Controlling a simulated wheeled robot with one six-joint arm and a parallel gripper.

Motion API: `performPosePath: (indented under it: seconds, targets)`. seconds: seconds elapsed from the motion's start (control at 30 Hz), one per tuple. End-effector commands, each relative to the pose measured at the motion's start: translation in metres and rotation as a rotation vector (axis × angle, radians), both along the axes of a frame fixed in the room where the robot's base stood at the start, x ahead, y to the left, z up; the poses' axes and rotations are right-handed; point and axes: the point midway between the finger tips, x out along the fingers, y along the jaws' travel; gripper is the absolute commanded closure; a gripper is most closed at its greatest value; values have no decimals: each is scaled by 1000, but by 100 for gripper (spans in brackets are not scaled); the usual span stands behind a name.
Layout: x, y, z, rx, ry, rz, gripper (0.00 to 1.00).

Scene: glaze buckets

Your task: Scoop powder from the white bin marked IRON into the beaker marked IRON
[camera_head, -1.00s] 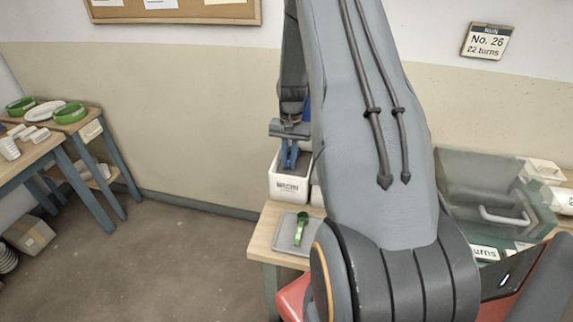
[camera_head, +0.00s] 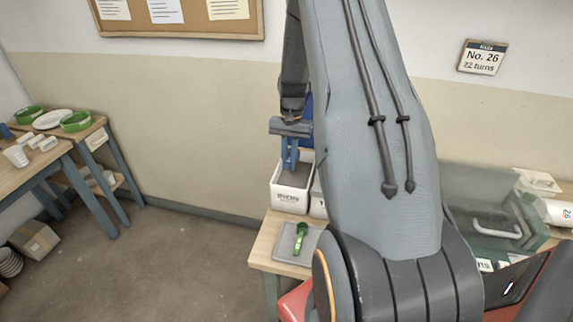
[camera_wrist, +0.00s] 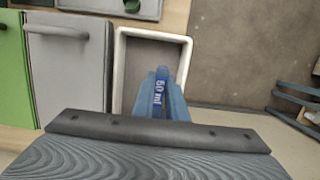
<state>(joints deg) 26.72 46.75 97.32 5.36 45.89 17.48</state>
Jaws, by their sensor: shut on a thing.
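A white bin (camera_head: 289,201) stands at the left end of the work table, with a dark label on its front that is too small to read surely. Grey-brown powder shows inside. In the wrist view its white rim (camera_wrist: 119,65) frames the powder. My gripper (camera_wrist: 160,98) has blue fingers and is shut on a blue scoop handle (camera_wrist: 159,93) marked "60 ml". In the head view my gripper (camera_head: 290,160) is over the bin, fingers pointing down. The scoop's bowl is hidden, so I cannot tell whether it holds powder. I see no IRON beaker.
A green scoop (camera_head: 301,235) lies on a grey mat (camera_head: 286,245) before the bin. Another white container (camera_head: 318,198) is close on the right, partly hidden by my arm. A clear box with a handle (camera_head: 497,228) stands farther right. A side table (camera_head: 40,150) is at left.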

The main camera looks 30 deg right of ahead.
Motion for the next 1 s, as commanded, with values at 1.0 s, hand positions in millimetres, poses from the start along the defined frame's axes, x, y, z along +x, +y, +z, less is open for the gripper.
performPosePath:
  seconds: [1.0]
  targets:
    - [-29, 32, 44, -114, -100, 0, 100]
